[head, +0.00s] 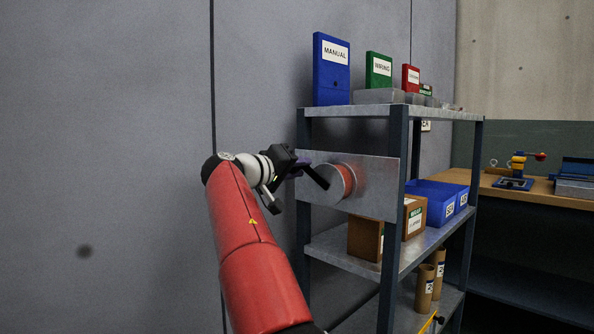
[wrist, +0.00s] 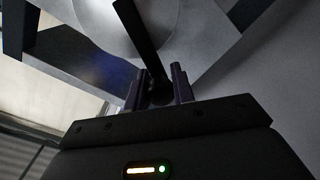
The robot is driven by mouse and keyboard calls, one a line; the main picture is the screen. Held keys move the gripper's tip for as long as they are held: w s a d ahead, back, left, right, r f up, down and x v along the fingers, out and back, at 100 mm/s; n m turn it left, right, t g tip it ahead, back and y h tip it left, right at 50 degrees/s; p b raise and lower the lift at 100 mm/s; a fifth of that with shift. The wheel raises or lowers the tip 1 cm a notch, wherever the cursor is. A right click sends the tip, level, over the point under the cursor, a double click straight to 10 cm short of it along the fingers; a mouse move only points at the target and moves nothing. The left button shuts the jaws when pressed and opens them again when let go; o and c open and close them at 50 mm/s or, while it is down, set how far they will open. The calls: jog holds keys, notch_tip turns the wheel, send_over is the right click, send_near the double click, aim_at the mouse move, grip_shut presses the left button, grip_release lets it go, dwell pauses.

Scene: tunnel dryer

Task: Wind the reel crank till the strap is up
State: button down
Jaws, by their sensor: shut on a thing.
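The reel (head: 335,186) is a round grey drum on a metal plate (head: 378,172) fixed to the shelf frame. A red band of strap (head: 349,180) shows wound on it behind the front disc. The black crank arm (head: 316,176) points up and left from the reel's middle. My gripper (head: 300,168) is at the crank's outer end, left of the reel. In the wrist view my gripper (wrist: 161,92) has its two fingers on either side of the crank's end, shut on the handle. The crank arm (wrist: 136,35) runs up across the reel's pale disc (wrist: 175,22). No hanging strap end is visible.
The shelf (head: 350,111) carries a blue manual binder (head: 331,70), green and red binders and grey boxes. Lower down are blue bins (head: 432,200), brown boxes and cardboard tubes. A grey wall stands close at left. A workbench (head: 540,190) is at the right.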

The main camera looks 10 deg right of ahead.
jog(key=c, duration=1.2)
grip_release()
jog(key=shift+b+v, duration=0.7)
jog(key=shift+v, duration=3.25)
